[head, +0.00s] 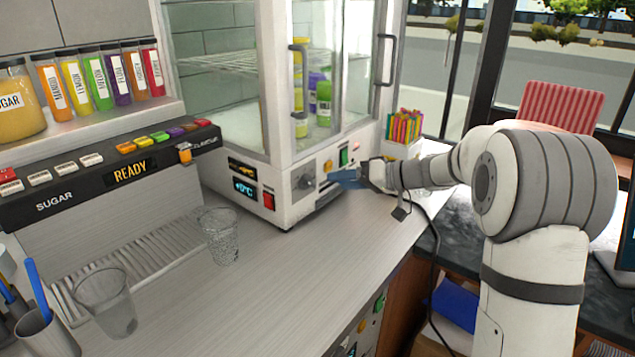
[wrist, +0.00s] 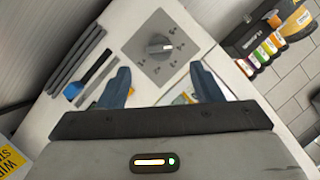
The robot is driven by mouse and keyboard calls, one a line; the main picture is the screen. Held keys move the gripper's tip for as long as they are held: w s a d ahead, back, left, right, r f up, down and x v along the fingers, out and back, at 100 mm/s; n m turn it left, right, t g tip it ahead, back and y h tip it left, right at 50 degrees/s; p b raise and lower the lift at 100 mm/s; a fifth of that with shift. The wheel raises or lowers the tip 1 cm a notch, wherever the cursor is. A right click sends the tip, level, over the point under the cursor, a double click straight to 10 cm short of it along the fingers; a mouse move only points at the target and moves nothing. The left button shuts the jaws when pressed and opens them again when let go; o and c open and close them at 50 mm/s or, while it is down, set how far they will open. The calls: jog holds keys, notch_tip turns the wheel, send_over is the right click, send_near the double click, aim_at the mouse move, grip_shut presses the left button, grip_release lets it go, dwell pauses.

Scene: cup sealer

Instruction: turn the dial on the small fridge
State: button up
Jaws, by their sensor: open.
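The small fridge (head: 285,90) is a white glass-sided cabinet on the counter. Its dial (head: 305,181) is a grey knob low on the front panel. In the wrist view the dial (wrist: 158,46) sits on a grey square plate with marks around it, beyond my fingertips and roughly midway between them. My gripper (head: 347,178) is to the right of the dial in the head view, with its blue fingers pointing toward the panel. In the wrist view my gripper (wrist: 160,80) is open and empty, and the fingers appear apart from the dial.
A red switch (head: 268,200) and temperature displays are on the fridge's side. Two clear cups (head: 220,236) (head: 105,302) stand on the counter (head: 260,300). A holder of colored sticks (head: 404,128) is behind my gripper. The counter in front of the fridge is clear.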

aim_at(311, 182)
jog(key=p+x, duration=0.1)
jog(key=x, duration=0.7)
jog(key=shift+w+r+p, duration=0.15)
jog(key=shift+w+p, duration=0.2)
jog(key=shift+c, duration=0.3)
jog(key=c, duration=0.9)
